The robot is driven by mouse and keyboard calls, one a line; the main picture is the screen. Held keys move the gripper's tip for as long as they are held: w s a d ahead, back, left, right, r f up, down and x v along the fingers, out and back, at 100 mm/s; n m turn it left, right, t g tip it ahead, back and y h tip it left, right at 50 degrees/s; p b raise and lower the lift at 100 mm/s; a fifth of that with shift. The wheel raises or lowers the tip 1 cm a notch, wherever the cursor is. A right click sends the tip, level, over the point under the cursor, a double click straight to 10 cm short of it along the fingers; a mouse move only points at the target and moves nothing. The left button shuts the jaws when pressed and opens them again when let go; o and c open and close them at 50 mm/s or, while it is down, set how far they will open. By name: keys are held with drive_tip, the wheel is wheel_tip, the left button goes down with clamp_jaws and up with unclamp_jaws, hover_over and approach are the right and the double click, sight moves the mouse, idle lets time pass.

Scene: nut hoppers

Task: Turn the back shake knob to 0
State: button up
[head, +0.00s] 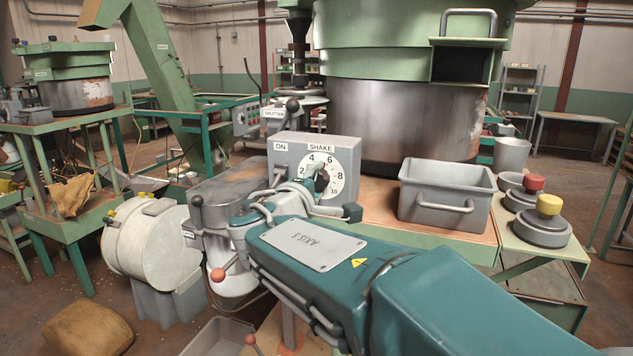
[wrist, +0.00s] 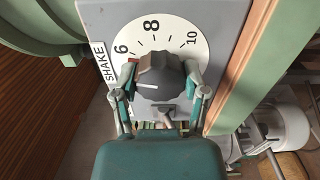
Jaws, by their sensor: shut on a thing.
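The shake knob (wrist: 160,75) is dark grey with a white pointer line, on a white numbered dial (wrist: 182,27). In the wrist view the line points left, below the 6. The 6, 8 and 10 show there; the lower numbers are hidden behind my gripper. In the head view the dial (head: 336,161) is on the front of a grey box (head: 343,144) labelled ON and SHAKE. My gripper (wrist: 162,82) is shut on the knob, one finger on each side. In the head view my gripper (head: 314,180) partly covers the knob.
A grey metal bin (head: 418,204) stands right of the box. Two weights with red and yellow knobs (head: 549,204) stand farther right. A large steel drum (head: 400,118) rises behind. A lever with a red ball (head: 218,274) is left of my arm.

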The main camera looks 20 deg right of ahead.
drive_tip(key=n, duration=0.7)
drive_tip(key=shift+f, duration=0.15)
drive_tip(key=n, duration=0.7)
drive_tip(key=shift+w+f+n, duration=0.1)
drive_tip(key=shift+n, duration=0.3)
drive_tip(key=n, duration=1.1)
drive_tip(key=shift+a+n, duration=0.1)
drive_tip(key=shift+n, duration=1.7)
